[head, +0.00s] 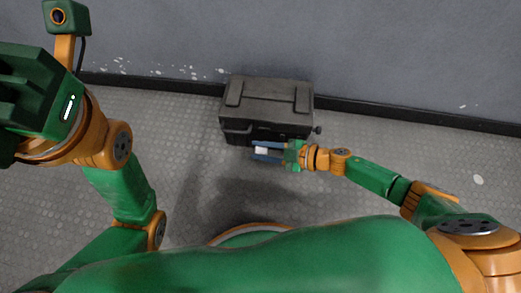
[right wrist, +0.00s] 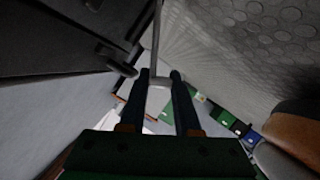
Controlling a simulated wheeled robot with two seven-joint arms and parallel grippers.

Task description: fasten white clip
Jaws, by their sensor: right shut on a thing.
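The white clip (head: 262,150) is a small pale piece between the fingers of my right gripper (head: 254,151). The gripper is shut on it, low in front of the dark box (head: 268,92). Whether the clip touches the box is unclear. My left arm shows at the left of the head view, but its fingers do not.
The box stands on the studded grey floor (head: 190,190), close to the grey wall (head: 300,40) and its dark skirting (head: 400,115). A small knob (head: 318,130) sticks out at the box's right side. The floor left and right of the box is clear.

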